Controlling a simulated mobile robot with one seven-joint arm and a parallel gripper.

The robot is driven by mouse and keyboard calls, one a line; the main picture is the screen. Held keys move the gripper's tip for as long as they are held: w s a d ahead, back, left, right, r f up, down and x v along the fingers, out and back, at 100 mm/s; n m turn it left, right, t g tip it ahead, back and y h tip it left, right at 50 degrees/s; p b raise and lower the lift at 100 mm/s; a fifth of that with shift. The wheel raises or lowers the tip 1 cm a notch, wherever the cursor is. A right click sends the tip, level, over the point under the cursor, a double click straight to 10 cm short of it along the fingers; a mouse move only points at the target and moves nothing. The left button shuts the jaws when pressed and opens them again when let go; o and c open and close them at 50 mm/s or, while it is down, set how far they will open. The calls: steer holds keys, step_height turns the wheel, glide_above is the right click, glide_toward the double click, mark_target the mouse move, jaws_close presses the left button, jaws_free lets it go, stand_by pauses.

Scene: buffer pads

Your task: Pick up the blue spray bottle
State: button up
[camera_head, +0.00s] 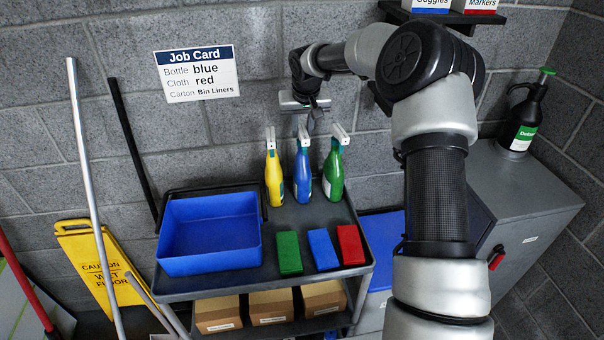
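The blue spray bottle (303,175) stands upright on the cart's top shelf, between the yellow spray bottle (273,178) and the green spray bottle (334,172). All have white trigger heads. My gripper (306,106) points down above the blue bottle's head, in front of the wall. It appears apart from the bottle, though the gap is hard to judge. Its fingers are too small and dark to tell whether they are open or shut. All of the blue bottle's front is visible.
The cart (355,240) also holds a blue tub (212,234) and green (289,252), blue (323,249) and red (351,245) cloths. Cartons (271,306) fill its lower shelf. A job card (197,73) hangs on the wall. A dark bottle (522,120) stands on the right cabinet.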

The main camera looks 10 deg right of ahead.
jaws_close()
stand_by(1.0)
steer(key=shift+r, duration=0.15)
